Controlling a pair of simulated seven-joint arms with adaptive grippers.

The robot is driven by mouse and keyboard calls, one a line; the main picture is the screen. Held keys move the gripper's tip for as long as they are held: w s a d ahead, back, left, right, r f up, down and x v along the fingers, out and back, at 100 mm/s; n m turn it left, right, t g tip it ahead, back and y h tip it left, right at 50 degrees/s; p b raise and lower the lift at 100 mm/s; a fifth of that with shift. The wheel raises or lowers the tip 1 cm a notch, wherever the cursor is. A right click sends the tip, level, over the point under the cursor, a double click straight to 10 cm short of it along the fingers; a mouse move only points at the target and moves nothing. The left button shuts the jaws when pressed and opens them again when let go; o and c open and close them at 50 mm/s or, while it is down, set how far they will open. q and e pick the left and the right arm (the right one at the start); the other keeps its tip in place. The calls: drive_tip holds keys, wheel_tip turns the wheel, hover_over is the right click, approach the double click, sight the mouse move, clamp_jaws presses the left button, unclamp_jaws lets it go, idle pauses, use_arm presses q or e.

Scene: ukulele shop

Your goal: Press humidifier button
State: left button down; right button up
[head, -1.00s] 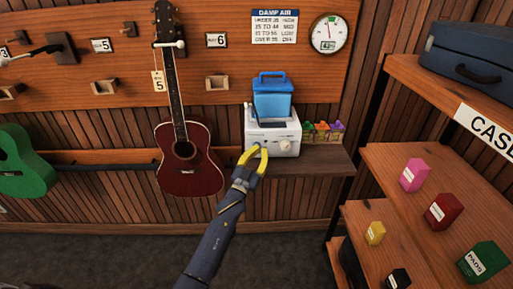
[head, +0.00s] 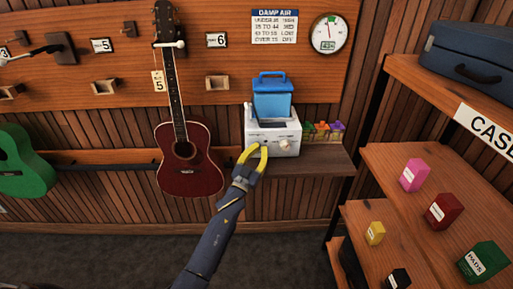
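The humidifier is a white box (head: 274,130) with a blue tank (head: 272,98) on top, standing on a wooden shelf against the wall. Its front face shows a round knob (head: 284,144) at the right and small dark marks at the left. My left gripper (head: 254,153), with yellow fingers, is in front of the lower left of the white box. Its fingers are spread with a gap between them, and nothing is held. Whether a fingertip touches the front face cannot be told. My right gripper is not in view.
A red ukulele (head: 188,160) hangs on the wall left of the humidifier, close to my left arm. Small coloured items (head: 322,132) stand right of the humidifier. A shelf unit (head: 390,170) with small boxes is at the right. A dial gauge (head: 328,34) and a chart (head: 275,26) hang above.

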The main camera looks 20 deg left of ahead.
use_arm(q)
drive_tip(key=shift+w+a, duration=0.1)
drive_tip(key=shift+w, duration=0.25)
idle(0.4)
drive_tip(key=shift+s, duration=0.15)
drive_tip(key=shift+s+d, duration=0.3)
drive_tip(key=shift+s, duration=0.45)
drive_tip(key=shift+s, duration=0.1)
drive_tip(key=shift+s+d, duration=0.35)
drive_tip(key=shift+s, duration=0.55)
drive_tip(key=shift+s+d, duration=0.3)
drive_tip(key=shift+s, duration=0.65)
drive_tip(key=shift+s+d, duration=0.35)
drive_tip(key=shift+s, duration=0.55)
drive_tip(key=shift+f, duration=0.1)
